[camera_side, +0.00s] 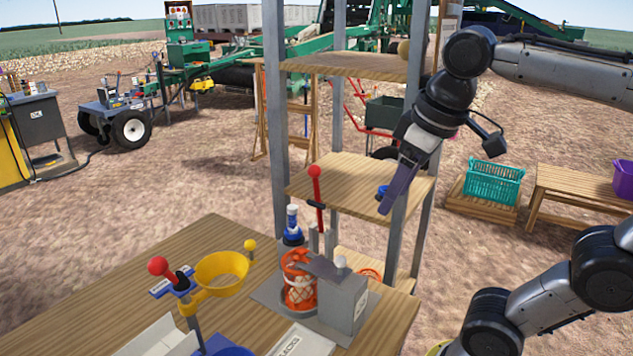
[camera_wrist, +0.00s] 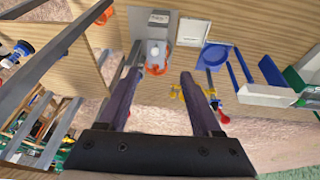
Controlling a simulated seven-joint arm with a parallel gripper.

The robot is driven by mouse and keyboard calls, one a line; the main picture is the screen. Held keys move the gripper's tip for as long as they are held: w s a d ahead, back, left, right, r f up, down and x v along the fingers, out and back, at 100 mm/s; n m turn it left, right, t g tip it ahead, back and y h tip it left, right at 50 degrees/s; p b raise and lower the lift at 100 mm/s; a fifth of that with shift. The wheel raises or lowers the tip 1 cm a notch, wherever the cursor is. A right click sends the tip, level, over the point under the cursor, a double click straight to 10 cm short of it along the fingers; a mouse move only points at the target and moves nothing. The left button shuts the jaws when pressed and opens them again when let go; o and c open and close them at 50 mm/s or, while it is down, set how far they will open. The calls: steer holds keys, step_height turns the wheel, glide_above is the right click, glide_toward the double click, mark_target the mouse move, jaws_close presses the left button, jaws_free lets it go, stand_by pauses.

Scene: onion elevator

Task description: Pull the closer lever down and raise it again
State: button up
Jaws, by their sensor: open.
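The closer (camera_side: 342,303) is a grey box on the wooden table, with an orange net bag (camera_side: 299,278) held at its left side. In the wrist view, the grey closer (camera_wrist: 158,28) shows beyond my open fingers (camera_wrist: 160,74).
A wooden shelf (camera_side: 350,186) with grey metal posts (camera_side: 276,90) rises behind the closer.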

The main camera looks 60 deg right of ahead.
steer(key=w+d+r+g, duration=0.2)
steer(key=w+r, duration=0.5)
steer(key=m+g+h, duration=0.1)
steer(key=m+g, duration=0.1)
glide_above(316, 199)
steer(key=a, duration=0.2)
step_height(316, 199, down, 3)
steer(key=f, duration=0.4)
steer(key=d+f, duration=0.1)
steer(key=f, duration=0.3)
steer(key=d+f, duration=0.1)
steer(key=f, duration=0.4)
steer(key=shift+s, duration=0.1)
steer(key=shift+c, duration=0.3)
jaws_close()
